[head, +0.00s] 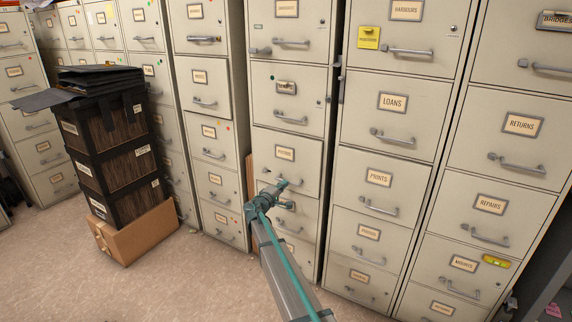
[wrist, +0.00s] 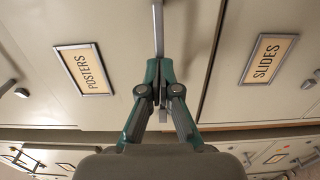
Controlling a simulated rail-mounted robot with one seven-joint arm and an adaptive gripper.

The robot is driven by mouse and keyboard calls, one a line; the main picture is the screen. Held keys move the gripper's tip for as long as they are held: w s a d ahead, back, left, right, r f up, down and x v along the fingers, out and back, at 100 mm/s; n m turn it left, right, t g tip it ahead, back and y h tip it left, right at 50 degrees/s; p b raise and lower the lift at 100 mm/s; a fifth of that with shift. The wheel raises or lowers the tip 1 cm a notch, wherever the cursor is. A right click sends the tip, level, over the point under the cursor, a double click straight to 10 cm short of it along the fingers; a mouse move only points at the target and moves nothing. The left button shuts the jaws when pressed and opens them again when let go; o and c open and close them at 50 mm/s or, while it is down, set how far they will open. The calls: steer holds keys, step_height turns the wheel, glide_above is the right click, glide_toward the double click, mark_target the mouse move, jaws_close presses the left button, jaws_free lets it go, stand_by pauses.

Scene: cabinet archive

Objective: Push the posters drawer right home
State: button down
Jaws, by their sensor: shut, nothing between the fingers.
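The posters drawer (head: 270,165) is a cream metal front in the middle cabinet; its label (wrist: 83,70) reads POSTERS in the wrist view. A brown strip shows at its left side in the head view, and a dark gap lies between it and the slides drawer (wrist: 235,100), so it seems to stand slightly out. Its grey bar handle (wrist: 158,25) lies at my fingertips. My gripper (head: 270,190) is shut and empty in front of the handle; it also shows in the wrist view (wrist: 159,75). Whether it touches the drawer I cannot tell.
Cabinet columns stand close on both sides, including the loans drawer (head: 375,120) and prints drawer (head: 350,190) to the right. Stacked dark crates (head: 105,150) on a cardboard box (head: 145,235) stand at left. Carpet floor is clear in front.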

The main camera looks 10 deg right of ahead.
steer(key=shift+w+d, duration=0.2)
steer(key=shift+w, duration=0.05)
steer(key=shift+w+d, duration=0.3)
steer(key=shift+w, duration=0.05)
steer(key=shift+b+v, duration=1)
steer(key=shift+v, duration=1)
steer(key=shift+s, duration=0.1)
